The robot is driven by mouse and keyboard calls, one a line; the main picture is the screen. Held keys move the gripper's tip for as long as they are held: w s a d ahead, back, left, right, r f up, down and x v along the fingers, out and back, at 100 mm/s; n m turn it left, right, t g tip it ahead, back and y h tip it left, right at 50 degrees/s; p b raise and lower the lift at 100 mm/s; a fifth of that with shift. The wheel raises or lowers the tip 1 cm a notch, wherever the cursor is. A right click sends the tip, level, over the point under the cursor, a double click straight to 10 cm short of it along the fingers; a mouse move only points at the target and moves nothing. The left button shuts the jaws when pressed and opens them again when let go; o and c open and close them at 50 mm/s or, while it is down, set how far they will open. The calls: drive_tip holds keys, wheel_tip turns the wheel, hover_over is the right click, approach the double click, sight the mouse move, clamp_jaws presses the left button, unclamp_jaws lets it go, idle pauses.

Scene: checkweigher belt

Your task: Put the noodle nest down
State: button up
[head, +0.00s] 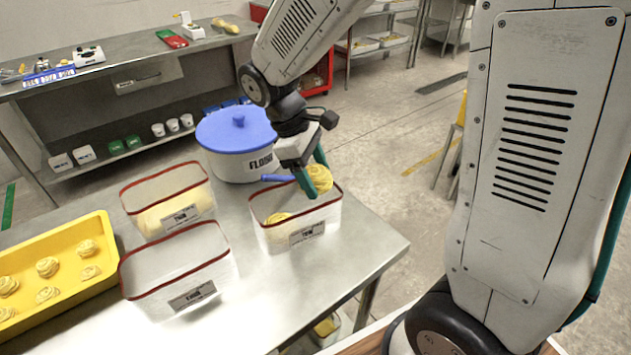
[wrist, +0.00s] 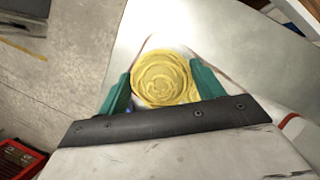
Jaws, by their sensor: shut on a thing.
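My gripper (head: 313,178) has green fingers and is shut on a yellow noodle nest (head: 321,178). It holds the nest at the rim of a clear, red-rimmed bin (head: 322,222) at the right of the steel table. In the wrist view the round noodle nest (wrist: 161,78) sits between the two green fingertips (wrist: 160,85). Another yellow nest (head: 277,218) lies inside the same bin at the left. My gripper hides part of the bin's inside and back rim. The label on the bin's front is too small to read surely.
Two more red-rimmed bins (head: 180,275) (head: 165,185) stand to the left. A yellow tray (head: 105,228) with several nests lies at the far left. A white tub with a blue lid (head: 237,128) stands behind the bin. The table's right front corner (head: 385,245) is clear.

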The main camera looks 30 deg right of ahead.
drive_tip(key=shift+f, duration=1.35)
drive_tip(key=shift+f, duration=0.5)
drive_tip(key=o, duration=0.8)
drive_tip(key=shift+o, duration=0.2)
